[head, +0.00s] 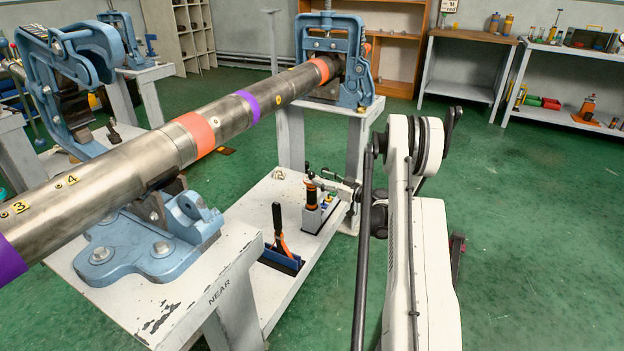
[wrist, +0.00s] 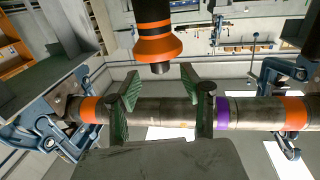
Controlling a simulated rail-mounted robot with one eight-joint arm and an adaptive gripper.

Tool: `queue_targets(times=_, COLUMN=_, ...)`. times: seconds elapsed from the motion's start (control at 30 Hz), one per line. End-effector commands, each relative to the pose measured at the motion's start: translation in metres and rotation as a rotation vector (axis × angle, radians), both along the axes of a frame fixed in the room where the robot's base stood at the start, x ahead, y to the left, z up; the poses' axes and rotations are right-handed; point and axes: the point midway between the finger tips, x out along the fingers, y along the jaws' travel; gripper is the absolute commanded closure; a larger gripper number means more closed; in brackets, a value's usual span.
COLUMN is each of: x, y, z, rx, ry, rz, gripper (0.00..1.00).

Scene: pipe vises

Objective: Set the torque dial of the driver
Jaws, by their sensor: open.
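The driver (head: 312,194) stands upright in a grey block on the low white shelf, with black and orange bands. In the wrist view the driver (wrist: 153,14) comes in from the top edge, with a flared orange collar (wrist: 157,48) and a short dark tip. Which band is the torque dial I cannot tell for sure. My gripper (head: 328,184) is beside the driver, on its right in the head view. In the wrist view my gripper (wrist: 160,82) has its green-padded fingers apart, with nothing between them; the driver's tip lies near the gap, not visibly touched.
A long steel pipe (head: 140,160) with coloured bands rests in blue vises (head: 335,50) over the shelf. Green floor is free at right.

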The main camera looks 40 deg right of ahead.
Motion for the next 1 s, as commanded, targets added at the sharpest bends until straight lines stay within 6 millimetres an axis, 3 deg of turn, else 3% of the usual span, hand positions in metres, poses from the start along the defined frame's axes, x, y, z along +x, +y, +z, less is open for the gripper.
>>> queue_targets(times=0.1, x=0.020, y=0.006, z=-0.002, rx=0.000, ry=0.000, rz=0.002, gripper=0.59)
queue_targets(times=0.3, x=0.042, y=0.010, z=-0.001, rx=0.000, ry=0.000, rz=0.001, gripper=0.59)
queue_targets(times=0.7, x=0.049, y=0.011, z=0.000, rx=0.000, ry=0.000, rz=0.000, gripper=0.59)
queue_targets(times=1.0, x=0.049, y=0.011, z=0.000, rx=0.000, ry=0.000, rz=0.000, gripper=0.96)
